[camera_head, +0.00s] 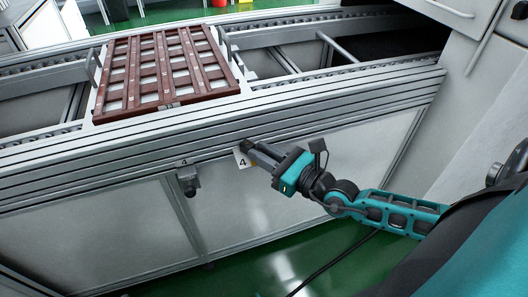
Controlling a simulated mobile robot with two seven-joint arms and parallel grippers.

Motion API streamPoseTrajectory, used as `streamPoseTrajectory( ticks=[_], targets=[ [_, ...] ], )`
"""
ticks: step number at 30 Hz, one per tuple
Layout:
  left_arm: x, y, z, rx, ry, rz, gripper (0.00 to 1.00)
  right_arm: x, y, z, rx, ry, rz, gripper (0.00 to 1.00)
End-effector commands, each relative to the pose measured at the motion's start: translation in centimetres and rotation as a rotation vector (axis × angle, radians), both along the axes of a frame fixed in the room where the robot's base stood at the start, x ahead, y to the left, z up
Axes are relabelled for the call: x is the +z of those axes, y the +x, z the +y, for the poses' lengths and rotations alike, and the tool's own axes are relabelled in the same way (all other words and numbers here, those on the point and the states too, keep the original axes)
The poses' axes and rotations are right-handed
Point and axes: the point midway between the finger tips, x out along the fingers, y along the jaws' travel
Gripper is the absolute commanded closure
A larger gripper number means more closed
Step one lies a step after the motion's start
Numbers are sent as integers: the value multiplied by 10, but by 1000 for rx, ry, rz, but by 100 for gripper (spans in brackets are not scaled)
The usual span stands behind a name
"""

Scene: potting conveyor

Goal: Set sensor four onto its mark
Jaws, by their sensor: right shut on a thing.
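My right gripper (260,152) reaches in from the right to the conveyor's front side rail. It is shut on sensor four (246,145), which shows only as a small dark piece at the fingertips, mostly hidden by them. A white tag (242,158) with a black 4 shows right beside the fingertips; I cannot tell whether it is on the rail or on the held piece. Farther left, a small 4 (184,161) is on the rail above a dark grey bracket-like part (187,180) hanging at the rail's lower edge. My left gripper is not in view.
A red-brown slatted tray (117,78) lies on the conveyor (330,98) above the rail. Pale panels close the conveyor's lower side. A grey cabinet (462,130) stands at the right. Green floor (275,275) is clear below, apart from a dark cable.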

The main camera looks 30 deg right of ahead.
Motion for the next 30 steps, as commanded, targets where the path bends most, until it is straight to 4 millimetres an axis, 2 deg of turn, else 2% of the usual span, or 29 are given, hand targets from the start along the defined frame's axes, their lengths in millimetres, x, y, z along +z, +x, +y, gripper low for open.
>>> streamPoseTrajectory(
  ticks=[8,18,30],
  targets=[
    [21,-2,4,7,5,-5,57,5,-2,5,-111,8,4,100],
    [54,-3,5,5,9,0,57,3,-3,16,-331,7,5,100],
    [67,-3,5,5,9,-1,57,0,-2,24,-529,2,4,100]
  ],
)
